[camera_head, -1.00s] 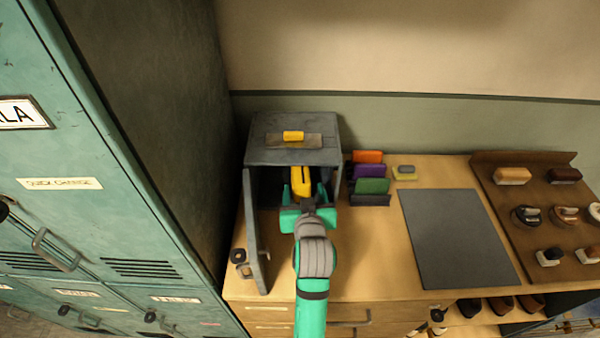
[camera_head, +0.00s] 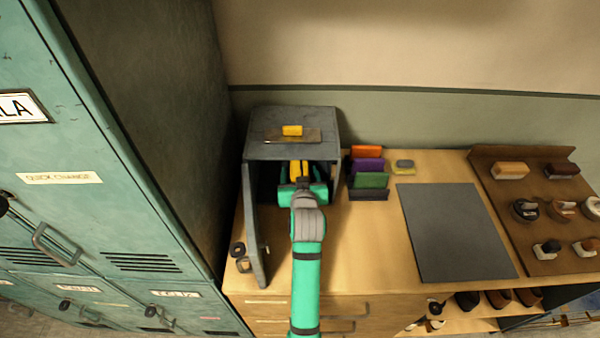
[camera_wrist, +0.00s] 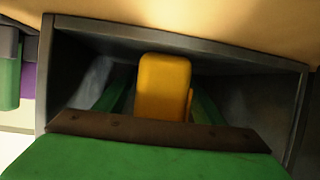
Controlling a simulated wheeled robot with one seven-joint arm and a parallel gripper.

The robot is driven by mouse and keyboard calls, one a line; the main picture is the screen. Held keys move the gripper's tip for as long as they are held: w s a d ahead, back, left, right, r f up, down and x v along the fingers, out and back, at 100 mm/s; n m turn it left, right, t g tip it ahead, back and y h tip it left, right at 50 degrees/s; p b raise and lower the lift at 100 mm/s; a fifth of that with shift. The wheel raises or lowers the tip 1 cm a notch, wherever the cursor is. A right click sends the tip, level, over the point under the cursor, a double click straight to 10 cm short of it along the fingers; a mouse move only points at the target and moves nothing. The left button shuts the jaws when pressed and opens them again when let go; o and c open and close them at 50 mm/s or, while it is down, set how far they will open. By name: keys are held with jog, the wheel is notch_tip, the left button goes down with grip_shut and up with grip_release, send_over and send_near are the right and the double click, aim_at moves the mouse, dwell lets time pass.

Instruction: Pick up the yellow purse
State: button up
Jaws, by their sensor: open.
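The yellow purse (camera_head: 295,171) stands inside a grey open-fronted box (camera_head: 257,151) on the counter. In the wrist view the purse (camera_wrist: 163,86) fills the middle of the box opening. My gripper (camera_head: 301,178) is open and reaches into the box from the front. In the wrist view its dark green fingers show to the left and right of the purse, with the purse between them. I cannot tell whether either finger touches it. My gripper's body hides the lower part of the purse.
The box's door (camera_head: 252,225) stands open on the left, close to my arm. A small yellow block (camera_head: 292,130) sits on the box top. Coloured purses (camera_head: 371,180) stand in a rack just right of the box. A dark mat (camera_head: 455,232) and a brush board (camera_head: 500,190) lie farther right.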

jog(key=c, duration=1.3)
jog(key=shift+o, duration=0.2)
jog(key=shift+r, duration=0.2)
